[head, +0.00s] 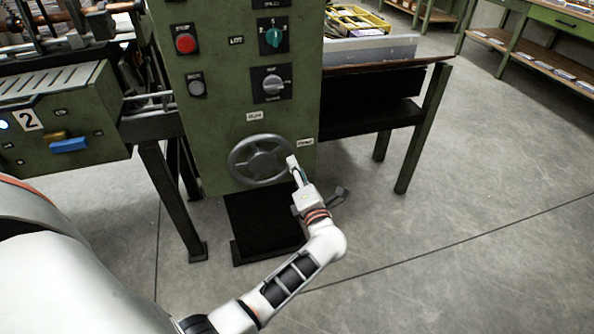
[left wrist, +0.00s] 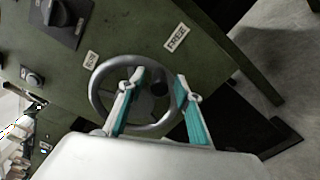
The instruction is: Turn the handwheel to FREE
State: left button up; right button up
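The grey handwheel (head: 236,151) is on the lower front of the green machine cabinet; it has a round rim and spokes. A RUN label (head: 254,116) is above it and a FREE label (head: 305,142) is at its upper right. In the left wrist view the wheel (left wrist: 97,113) shows with both labels, RUN (left wrist: 91,59) and FREE (left wrist: 176,38). My left gripper (head: 296,166) is at the wheel's right side. Its teal-padded fingers (left wrist: 160,80) are apart, with a dark knob on the rim seen between them. Contact cannot be told. My right gripper is not in view.
Above the wheel are a red stop button (head: 186,43), a green selector (head: 273,35) and a grey rotary switch (head: 273,85). A green box (head: 60,120) marked 2 is at the left.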

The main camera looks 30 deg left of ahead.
pick_arm(q)
jog(key=shift+d, duration=0.1)
jog(key=v, duration=0.7)
jog(key=shift+s, duration=0.2)
jog(key=shift+d, duration=0.1)
